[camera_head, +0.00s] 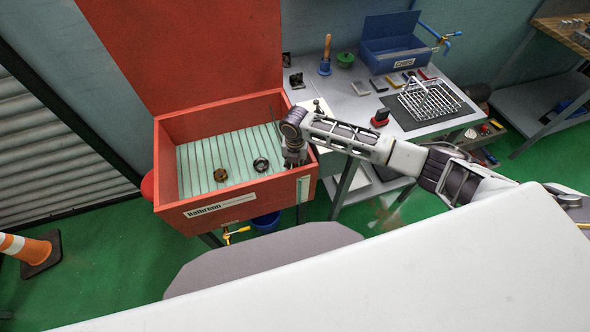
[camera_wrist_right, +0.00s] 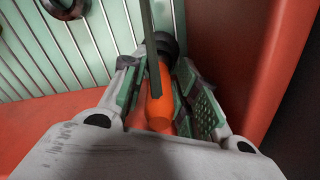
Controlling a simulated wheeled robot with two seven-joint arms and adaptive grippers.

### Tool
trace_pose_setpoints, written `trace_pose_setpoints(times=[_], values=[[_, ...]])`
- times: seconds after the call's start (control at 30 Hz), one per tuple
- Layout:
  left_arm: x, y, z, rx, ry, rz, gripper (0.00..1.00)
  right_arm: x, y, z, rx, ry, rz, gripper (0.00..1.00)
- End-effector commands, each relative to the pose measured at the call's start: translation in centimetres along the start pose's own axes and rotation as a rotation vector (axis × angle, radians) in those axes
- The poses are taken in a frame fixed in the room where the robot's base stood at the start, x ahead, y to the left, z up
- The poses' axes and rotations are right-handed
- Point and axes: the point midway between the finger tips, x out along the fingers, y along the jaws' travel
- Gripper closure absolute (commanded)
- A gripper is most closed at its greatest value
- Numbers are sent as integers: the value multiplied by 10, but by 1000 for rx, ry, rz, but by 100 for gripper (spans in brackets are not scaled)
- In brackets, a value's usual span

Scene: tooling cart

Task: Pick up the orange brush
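The orange brush (camera_wrist_right: 160,100) shows in the right wrist view, its orange handle between the two fingers and a dark round part (camera_wrist_right: 160,44) beyond it. My right gripper (camera_head: 294,158) reaches down inside the front right corner of the red bin (camera_head: 225,207). In the wrist view its fingers (camera_wrist_right: 157,80) appear apart, one on each side of the handle, with a gap at the left. A thin dark bar crosses over the brush there. In the head view the gripper hides the brush. My left gripper is out of view.
A brown ring (camera_head: 221,175) and a dark ring (camera_head: 261,164) lie on the bin's ribbed floor. The bin's right wall (camera_wrist_right: 265,70) is close to the gripper. A grey table (camera_head: 352,105) at the right holds a wire rack (camera_head: 430,99) and a blue box (camera_head: 392,48).

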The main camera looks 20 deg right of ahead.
Motion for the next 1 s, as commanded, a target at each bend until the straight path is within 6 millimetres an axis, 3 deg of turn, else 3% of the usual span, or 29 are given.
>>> trace_pose_setpoints(times=[0.33,0.57,1.0], values=[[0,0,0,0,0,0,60,0,0,0,0,1,0,71],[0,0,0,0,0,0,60,0,0,0,0,1,0,100],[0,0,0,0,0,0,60,-6,0,0,0,0,1,100]])
